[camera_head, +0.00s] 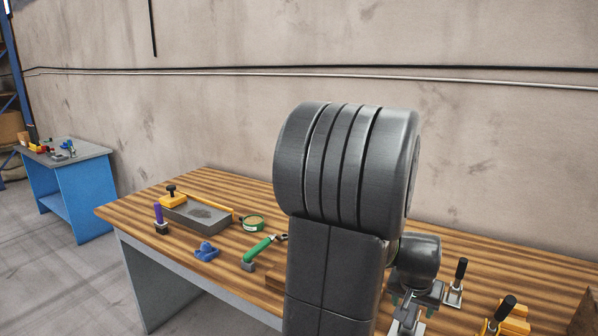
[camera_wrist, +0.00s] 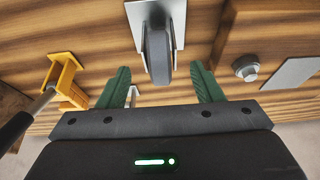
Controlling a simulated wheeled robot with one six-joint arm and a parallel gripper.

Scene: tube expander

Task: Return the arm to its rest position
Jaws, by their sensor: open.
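My arm (camera_head: 345,200) stands large in the middle of the head view, over the wooden workbench (camera_head: 130,212). My gripper shows in the wrist view (camera_wrist: 160,70) with its two green fingers spread wide apart. Nothing is seen held between them. A grey rounded part on a metal plate (camera_wrist: 157,50) lies beyond the gap between the fingers; I cannot tell how far below it is. A green-handled tool (camera_head: 258,248) lies on the bench left of my arm.
A grey block (camera_head: 197,215), a green tin (camera_head: 252,222), a purple-handled tool (camera_head: 160,217) and a blue item (camera_head: 206,251) are on the bench's left. Black-handled clamps (camera_head: 456,283) stand at right. A yellow bracket (camera_wrist: 62,75) is left of the fingers. A wall rises behind.

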